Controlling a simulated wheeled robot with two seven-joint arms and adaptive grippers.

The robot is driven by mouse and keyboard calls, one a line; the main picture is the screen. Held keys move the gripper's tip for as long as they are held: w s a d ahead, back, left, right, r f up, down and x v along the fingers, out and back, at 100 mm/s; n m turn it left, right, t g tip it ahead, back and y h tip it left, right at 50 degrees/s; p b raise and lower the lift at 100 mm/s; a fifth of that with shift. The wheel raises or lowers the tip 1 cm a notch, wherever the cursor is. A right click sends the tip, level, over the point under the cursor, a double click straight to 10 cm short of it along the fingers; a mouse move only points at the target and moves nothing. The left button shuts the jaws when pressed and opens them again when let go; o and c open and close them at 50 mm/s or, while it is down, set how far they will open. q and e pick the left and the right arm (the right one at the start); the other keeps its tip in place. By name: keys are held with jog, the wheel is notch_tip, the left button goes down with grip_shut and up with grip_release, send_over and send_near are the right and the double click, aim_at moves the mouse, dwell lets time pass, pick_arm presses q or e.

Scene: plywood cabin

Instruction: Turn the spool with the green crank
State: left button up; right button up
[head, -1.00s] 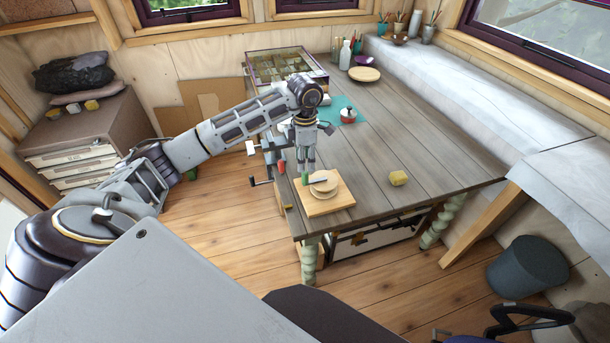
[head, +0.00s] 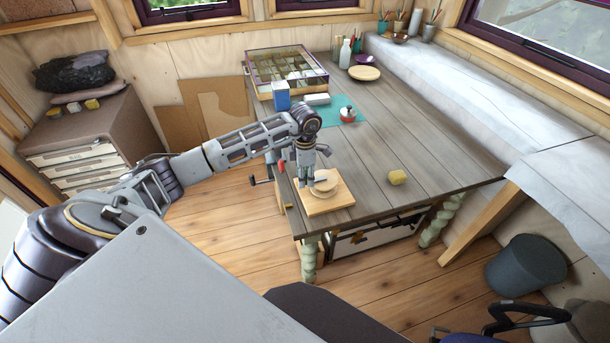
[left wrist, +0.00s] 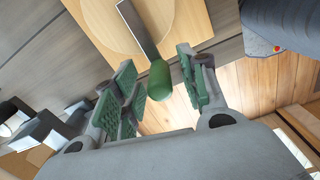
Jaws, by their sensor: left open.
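The pale wooden spool (head: 329,189) sits on a square wooden board (head: 335,204) at the table's near left edge. In the left wrist view, a flat metal crank arm (left wrist: 137,30) runs over the round spool (left wrist: 103,18) and ends in a green crank handle (left wrist: 159,82). My left gripper (head: 305,188) is low at the board's left side and hides the green handle in the head view. In the left wrist view, the left gripper (left wrist: 160,90) is open, with green-padded fingers on either side of the handle. Contact cannot be made out. My right gripper is not in view.
The grey table (head: 410,150) holds a yellow lump (head: 397,178) right of the board. A red-and-white pot (head: 347,114) on a teal mat, a blue box (head: 281,95) and a glass-topped case (head: 287,70) stand farther back. The table's middle is clear.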

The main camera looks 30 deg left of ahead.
pick_arm(q)
grip_shut()
dwell(0.5)
jog(key=shift+s+d+n, duration=0.15)
jog(key=shift+d+n, duration=0.05)
jog(key=shift+n, duration=0.2)
jog(key=shift+s+d+n, duration=0.2)
jog(key=shift+d+n, duration=0.2)
jog(key=shift+n, duration=0.4)
jog(key=shift+d, duration=0.1)
